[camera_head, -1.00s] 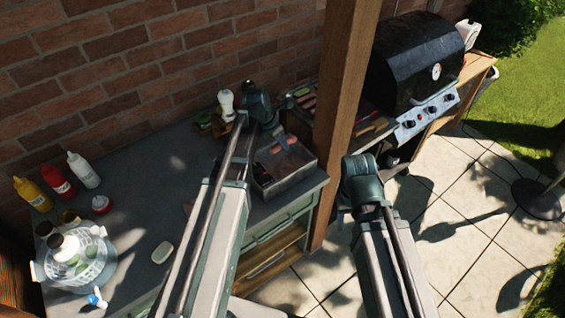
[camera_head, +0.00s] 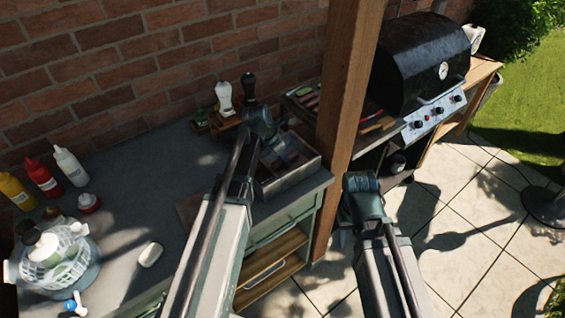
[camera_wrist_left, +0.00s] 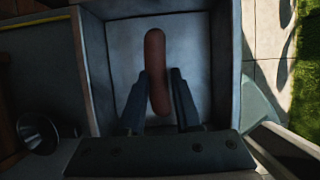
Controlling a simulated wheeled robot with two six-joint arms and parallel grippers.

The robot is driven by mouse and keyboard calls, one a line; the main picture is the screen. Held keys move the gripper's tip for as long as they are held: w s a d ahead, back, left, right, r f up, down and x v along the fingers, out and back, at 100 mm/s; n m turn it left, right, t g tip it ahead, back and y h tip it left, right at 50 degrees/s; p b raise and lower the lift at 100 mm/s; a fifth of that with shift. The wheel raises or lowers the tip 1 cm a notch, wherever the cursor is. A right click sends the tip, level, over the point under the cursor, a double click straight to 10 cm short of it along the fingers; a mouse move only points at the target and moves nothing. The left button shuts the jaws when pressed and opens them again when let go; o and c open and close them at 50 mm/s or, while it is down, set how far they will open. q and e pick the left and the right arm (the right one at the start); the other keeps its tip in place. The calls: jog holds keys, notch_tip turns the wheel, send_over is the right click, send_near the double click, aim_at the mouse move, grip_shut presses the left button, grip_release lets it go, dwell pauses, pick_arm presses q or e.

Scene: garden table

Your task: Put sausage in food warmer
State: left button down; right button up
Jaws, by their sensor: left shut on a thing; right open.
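The food warmer (camera_head: 293,180) is an open metal box at the right end of the counter in the head view. Its pale inner floor (camera_wrist_left: 122,60) fills the middle of the left wrist view. My left gripper (camera_head: 284,152) points down over the box. Its fingers (camera_wrist_left: 160,78) are shut on a brown sausage (camera_wrist_left: 155,50), which lies lengthwise between them, within the box's outline. I cannot tell whether the sausage touches the floor. My right gripper (camera_head: 347,232) is open and hangs empty in front of the wooden post, with its fingers mostly hidden.
A wooden post (camera_head: 345,100) stands just right of the warmer. Beyond it is a black grill (camera_head: 425,60). Sauce bottles (camera_head: 70,166) and a white basket (camera_head: 55,255) stand at the counter's left. Shaker bottles (camera_head: 224,97) stand behind the warmer. The counter's middle is mostly clear.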

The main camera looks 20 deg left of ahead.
pick_arm(q)
jog(key=shift+f, duration=0.15)
jog(key=c, duration=0.6)
grip_release()
